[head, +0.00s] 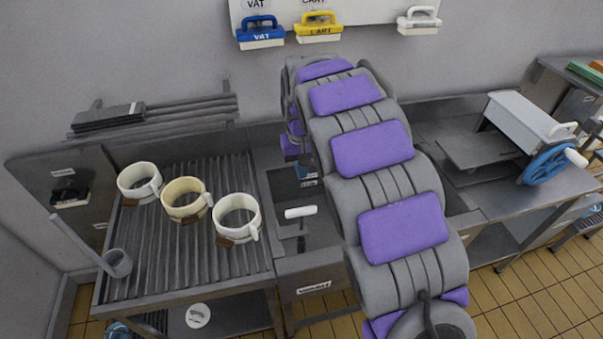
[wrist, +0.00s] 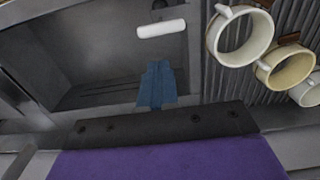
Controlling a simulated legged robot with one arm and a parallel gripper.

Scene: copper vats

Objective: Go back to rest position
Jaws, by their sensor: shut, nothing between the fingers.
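My arm, grey with purple pads, reaches away from me in the head view and bends downward at its far end, beside the basin. The same handle (head: 300,212) shows in the head view.
Three round, cream-coloured moulds with handles (head: 186,200) stand on a ribbed draining table (head: 150,275) to the left. A grey press with a blue wheel (head: 549,165) stands right. Blue (head: 260,29), yellow (head: 318,24) and white (head: 418,20) brushes hang on the back wall.

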